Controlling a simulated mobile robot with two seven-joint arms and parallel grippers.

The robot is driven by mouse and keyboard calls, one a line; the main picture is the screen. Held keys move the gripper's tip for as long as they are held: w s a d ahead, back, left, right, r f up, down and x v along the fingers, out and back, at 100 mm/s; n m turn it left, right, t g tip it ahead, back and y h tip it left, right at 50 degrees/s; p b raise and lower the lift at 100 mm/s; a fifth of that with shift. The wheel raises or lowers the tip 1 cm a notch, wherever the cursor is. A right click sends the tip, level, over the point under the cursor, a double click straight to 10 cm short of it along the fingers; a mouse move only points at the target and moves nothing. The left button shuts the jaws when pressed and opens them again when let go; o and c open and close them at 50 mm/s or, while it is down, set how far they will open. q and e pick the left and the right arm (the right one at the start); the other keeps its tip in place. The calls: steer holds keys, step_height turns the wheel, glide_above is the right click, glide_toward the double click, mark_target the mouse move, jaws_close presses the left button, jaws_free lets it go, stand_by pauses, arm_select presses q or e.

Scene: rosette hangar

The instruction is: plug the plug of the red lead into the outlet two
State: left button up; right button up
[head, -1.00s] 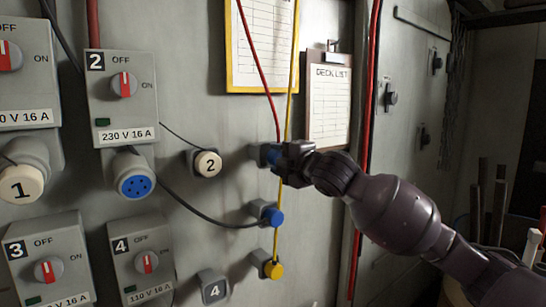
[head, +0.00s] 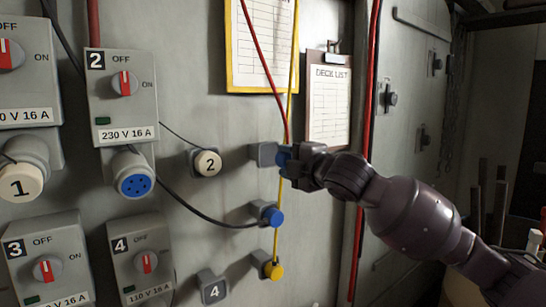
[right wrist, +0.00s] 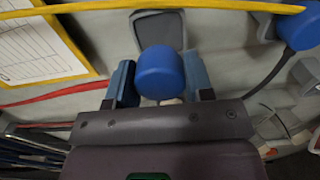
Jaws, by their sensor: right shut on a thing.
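My right gripper (head: 287,160) is shut on a blue plug (right wrist: 160,72), whose round end shows between the fingers in the right wrist view. In the head view the fingers mostly hide it. The red lead (head: 268,70) runs down to this plug. A grey wall holder (head: 262,154) is just left of the plug; I cannot tell whether they still touch. My left gripper is not in view.
A black lead (head: 200,215) runs to another blue plug (head: 272,216) below. A yellow lead (head: 280,235) hangs beside my gripper to a yellow plug (head: 274,270). A clipboard (head: 328,95) hangs above my wrist.

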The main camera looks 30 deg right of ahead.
steer(key=shift+s, duration=0.65)
